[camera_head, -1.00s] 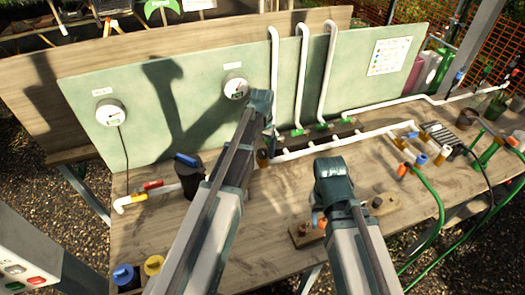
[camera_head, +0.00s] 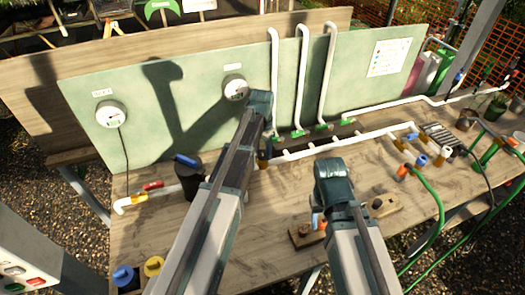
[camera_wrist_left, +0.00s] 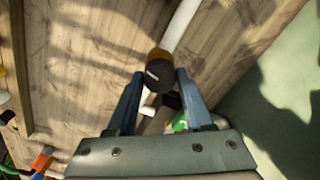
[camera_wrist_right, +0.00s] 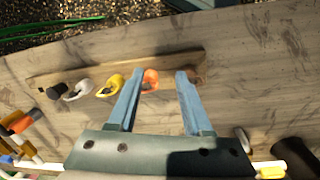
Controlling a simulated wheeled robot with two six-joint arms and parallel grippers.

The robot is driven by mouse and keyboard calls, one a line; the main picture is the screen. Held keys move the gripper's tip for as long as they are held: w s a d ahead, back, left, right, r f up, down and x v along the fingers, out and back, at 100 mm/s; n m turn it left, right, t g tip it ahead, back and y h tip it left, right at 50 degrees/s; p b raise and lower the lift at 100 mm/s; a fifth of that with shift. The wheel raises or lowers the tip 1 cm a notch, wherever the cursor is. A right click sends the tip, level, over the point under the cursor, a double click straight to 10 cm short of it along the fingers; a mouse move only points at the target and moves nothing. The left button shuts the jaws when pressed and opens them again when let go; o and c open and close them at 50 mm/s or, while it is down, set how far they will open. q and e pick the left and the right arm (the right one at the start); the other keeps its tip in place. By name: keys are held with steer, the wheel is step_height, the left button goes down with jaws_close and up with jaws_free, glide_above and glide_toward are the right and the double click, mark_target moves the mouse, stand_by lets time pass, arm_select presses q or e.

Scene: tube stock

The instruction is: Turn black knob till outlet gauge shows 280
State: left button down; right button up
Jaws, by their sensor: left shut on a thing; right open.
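The black knob (camera_wrist_left: 157,76), with a white mark on its face, sits on a yellow-orange collar at the end of a white pipe. My left gripper (camera_wrist_left: 160,74) has one finger on each side of the knob and is shut on it. In the head view my left arm hides the knob. Two round white gauges hang on the green panel, a left one (camera_head: 110,115) and a right one (camera_head: 235,88). Their labels and readings are too small to make out. My right gripper (camera_wrist_right: 160,75) is open and empty above a wooden strip (camera_wrist_right: 190,68).
The wooden strip carries an orange ring (camera_wrist_right: 151,80), a yellow ring (camera_wrist_right: 108,86) and other small parts. A dark canister (camera_head: 190,180) stands left of my left arm. White pipes (camera_head: 325,70) rise along the panel. A green hose (camera_head: 437,215) curves at right.

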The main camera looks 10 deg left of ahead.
mark_target(262, 153)
arm_select(q)
steer(key=shift+m, duration=2.2)
steer(key=shift+c, duration=1.5)
jaws_free()
steer(key=shift+r, duration=0.1)
step_height(262, 153, up, 14)
steer(key=p, duration=1.3)
steer(key=shift+f+p, duration=0.2)
steer(key=shift+p, duration=0.2)
steer(key=shift+f, duration=0.1)
